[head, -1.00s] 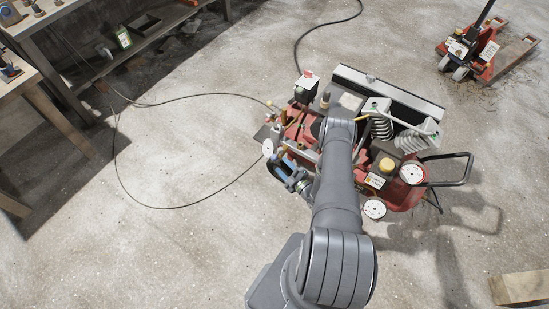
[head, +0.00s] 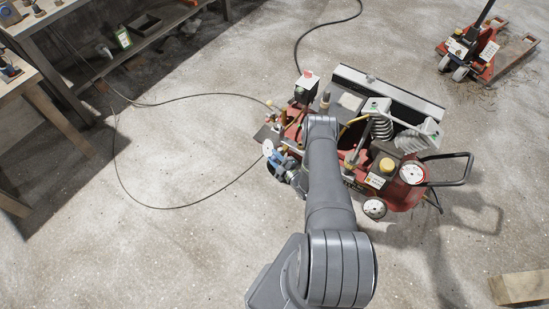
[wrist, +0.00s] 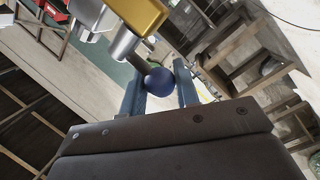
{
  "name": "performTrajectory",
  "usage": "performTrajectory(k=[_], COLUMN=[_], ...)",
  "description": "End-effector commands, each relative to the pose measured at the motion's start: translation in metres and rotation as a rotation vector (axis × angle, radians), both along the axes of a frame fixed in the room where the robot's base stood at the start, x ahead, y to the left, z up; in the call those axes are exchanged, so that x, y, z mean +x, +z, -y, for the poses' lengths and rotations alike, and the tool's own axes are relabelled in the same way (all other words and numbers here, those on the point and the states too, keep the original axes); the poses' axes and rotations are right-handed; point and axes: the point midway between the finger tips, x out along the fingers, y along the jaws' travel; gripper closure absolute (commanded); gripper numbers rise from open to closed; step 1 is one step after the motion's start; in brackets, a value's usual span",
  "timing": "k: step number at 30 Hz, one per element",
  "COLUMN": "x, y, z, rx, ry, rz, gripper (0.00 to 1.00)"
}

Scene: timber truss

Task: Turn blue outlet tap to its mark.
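The blue outlet tap's round knob (wrist: 160,81) shows in the wrist view, on a dark lever below a silver and brass-coloured fitting (wrist: 135,22). My gripper (wrist: 161,90) has one bluish finger on each side of the knob. The knob fills the gap between the fingers and looks held there. The tap's mark cannot be made out. In the head view my gripper (head: 283,165) is at the left end of the red compressor (head: 398,195), beside a white dial (head: 268,147). The knob cannot be picked out there.
A black hose (head: 165,206) loops over the open concrete floor at the left. Workbenches (head: 52,88) stand at the upper left. A red pallet truck (head: 480,55) is at the upper right, and a timber block (head: 520,287) lies at the lower right.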

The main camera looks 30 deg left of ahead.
Motion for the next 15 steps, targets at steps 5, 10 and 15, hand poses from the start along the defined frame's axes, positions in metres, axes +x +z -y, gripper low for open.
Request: performTrajectory(k=[5,10,15], x=[0.0007,0.0024,0.0027], y=[0.0003,0.0006,0.0005], z=[0.0011,0.0053,0.0099], rx=[0.002,0.004,0.005], ry=[0.015,0.094,0.194], rz=[0.0,0.002,0.001], gripper=[0.94,0.94,0.94])
